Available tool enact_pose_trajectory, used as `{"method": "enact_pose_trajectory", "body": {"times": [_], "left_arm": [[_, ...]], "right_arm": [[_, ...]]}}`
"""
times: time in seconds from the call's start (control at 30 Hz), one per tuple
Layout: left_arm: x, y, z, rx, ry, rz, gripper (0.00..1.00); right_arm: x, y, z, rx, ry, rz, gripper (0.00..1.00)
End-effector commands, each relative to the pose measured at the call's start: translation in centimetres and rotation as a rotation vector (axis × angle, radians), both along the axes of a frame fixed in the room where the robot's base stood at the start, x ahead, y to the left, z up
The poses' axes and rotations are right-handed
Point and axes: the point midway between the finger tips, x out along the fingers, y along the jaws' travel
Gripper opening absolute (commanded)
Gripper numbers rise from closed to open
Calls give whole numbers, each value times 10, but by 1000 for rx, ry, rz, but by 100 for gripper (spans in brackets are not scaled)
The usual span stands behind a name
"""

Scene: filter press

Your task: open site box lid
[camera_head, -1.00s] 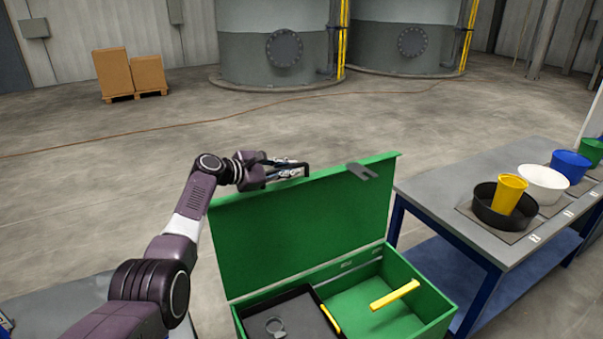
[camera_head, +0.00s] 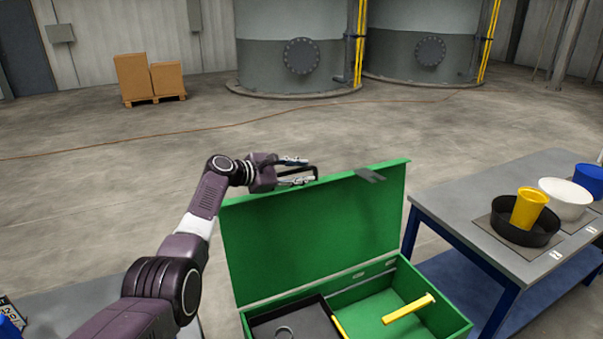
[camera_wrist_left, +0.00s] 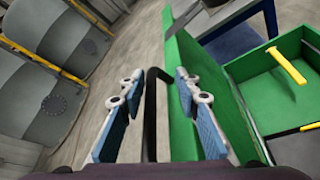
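The green site box (camera_head: 452,322) stands in front of me with its lid (camera_head: 310,232) raised, standing up and leaning slightly back. A black bar handle (camera_head: 316,173) is at the lid's top edge, and a grey latch plate (camera_head: 370,175) is farther right. My left gripper (camera_head: 295,171) is at the handle. In the left wrist view its fingers (camera_wrist_left: 160,112) are spread on both sides of the black handle (camera_wrist_left: 151,115), with gaps visible. The lid (camera_wrist_left: 182,75) also shows there, beside the right finger. My right gripper is out of view.
The box holds a black tray (camera_head: 290,326) and a yellow-handled tool (camera_head: 408,308). A blue-framed table (camera_head: 470,205) with a black pan (camera_head: 512,230), a yellow cup (camera_head: 528,208) and other containers stands to the right. The floor behind the lid is clear.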

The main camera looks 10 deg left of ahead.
Motion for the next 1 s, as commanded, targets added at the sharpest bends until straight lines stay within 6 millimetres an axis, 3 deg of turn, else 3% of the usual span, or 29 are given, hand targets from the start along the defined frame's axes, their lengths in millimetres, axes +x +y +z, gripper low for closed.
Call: {"method": "enact_pose_trajectory", "body": {"times": [0.13, 0.47, 1.0], "left_arm": [[-2, 0, -5, 3, 8, -2, 29], [-17, 14, 0, 6, 6, 0, 29], [-74, 62, 29, 2, 0, 1, 29]], "right_arm": [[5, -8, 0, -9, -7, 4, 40], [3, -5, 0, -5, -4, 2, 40], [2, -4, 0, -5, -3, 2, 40]]}}
